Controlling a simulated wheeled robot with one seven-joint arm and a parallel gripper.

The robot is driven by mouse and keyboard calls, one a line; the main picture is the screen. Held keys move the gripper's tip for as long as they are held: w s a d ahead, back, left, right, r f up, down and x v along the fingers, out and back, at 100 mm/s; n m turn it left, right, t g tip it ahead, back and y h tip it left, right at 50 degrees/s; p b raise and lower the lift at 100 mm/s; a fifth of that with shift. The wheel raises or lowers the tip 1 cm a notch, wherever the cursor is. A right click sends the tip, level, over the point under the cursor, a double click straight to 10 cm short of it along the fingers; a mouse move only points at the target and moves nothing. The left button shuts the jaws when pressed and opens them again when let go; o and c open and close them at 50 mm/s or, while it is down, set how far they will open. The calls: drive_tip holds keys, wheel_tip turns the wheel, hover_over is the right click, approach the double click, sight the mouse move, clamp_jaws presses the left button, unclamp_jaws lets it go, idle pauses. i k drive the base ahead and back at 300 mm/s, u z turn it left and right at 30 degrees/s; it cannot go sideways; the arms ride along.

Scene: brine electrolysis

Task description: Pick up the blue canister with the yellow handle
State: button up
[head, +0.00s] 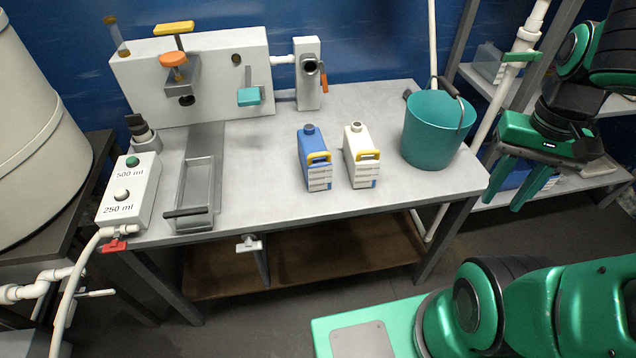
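The blue canister (315,157) stands upright on the grey table, near its middle. It has a yellow handle (319,158) and a white label on its front. A white canister (358,156), also with a yellow handle, stands just to its right, a small gap apart. My gripper (528,195) is at the right of the view, well right of both canisters and beyond the table's right edge. Its two green fingers point down and are apart, with nothing visible between them.
A teal bucket (432,132) stands right of the canisters, on the gripper's side. A metal tray (198,190) and a white box with buttons (128,192) are at the left. A white machine (215,75) stands at the back. The table's front edge before the canisters is clear.

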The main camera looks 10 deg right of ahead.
sight(315, 160)
drive_tip(key=k, duration=2)
drive_tip(key=u, duration=0.5)
drive_tip(key=i, duration=1.5)
